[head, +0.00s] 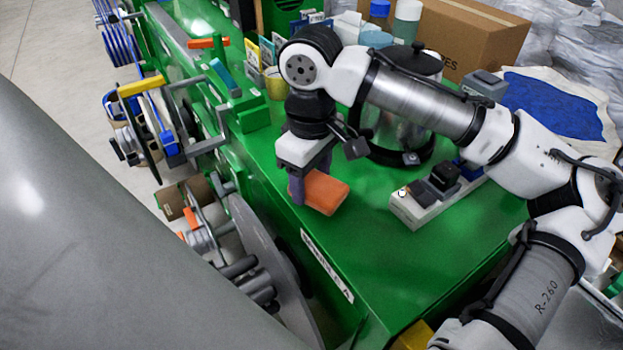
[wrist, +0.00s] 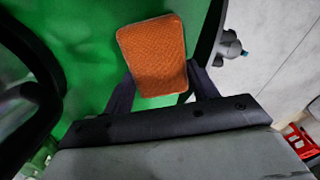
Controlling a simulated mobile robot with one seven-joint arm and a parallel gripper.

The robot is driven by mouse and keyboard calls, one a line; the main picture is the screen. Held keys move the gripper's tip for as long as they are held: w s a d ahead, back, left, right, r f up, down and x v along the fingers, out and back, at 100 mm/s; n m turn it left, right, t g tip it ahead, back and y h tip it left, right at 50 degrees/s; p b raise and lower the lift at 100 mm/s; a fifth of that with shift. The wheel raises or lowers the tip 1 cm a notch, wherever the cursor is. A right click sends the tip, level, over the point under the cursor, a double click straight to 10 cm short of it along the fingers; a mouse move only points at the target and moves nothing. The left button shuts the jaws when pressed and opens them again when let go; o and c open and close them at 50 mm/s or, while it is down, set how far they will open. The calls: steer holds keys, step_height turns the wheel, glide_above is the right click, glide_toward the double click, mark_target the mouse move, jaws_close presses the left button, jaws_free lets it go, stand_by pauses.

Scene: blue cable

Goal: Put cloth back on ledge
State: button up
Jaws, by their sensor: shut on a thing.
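The cloth (head: 328,193) is an orange, rounded rectangular piece at the left edge of the green machine top. It also shows in the wrist view (wrist: 153,55), between the two dark fingers. My gripper (head: 298,185) points down at the cloth's left end, near the edge of the green top. In the wrist view my gripper (wrist: 163,92) has a finger on each side of the cloth's near end, shut on it. I cannot tell whether the cloth touches the green surface beneath. The ledge (head: 380,240) seems to be this green top; no other ledge is clearly marked.
A metal pot (head: 400,125) stands behind my gripper. A grey device with black parts (head: 435,195) sits to the right. Reels and rollers (head: 215,235) line the machine's left side. A cardboard box (head: 470,35) is at the back. The green top in front of the cloth is clear.

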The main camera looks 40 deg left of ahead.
mark_target(311, 181)
steer(key=shift+f, duration=0.7)
steer(key=o, duration=0.9)
step_height(311, 181, up, 12)
steer(key=shift+r+b, duration=0.1)
steer(key=shift+b, duration=0.35)
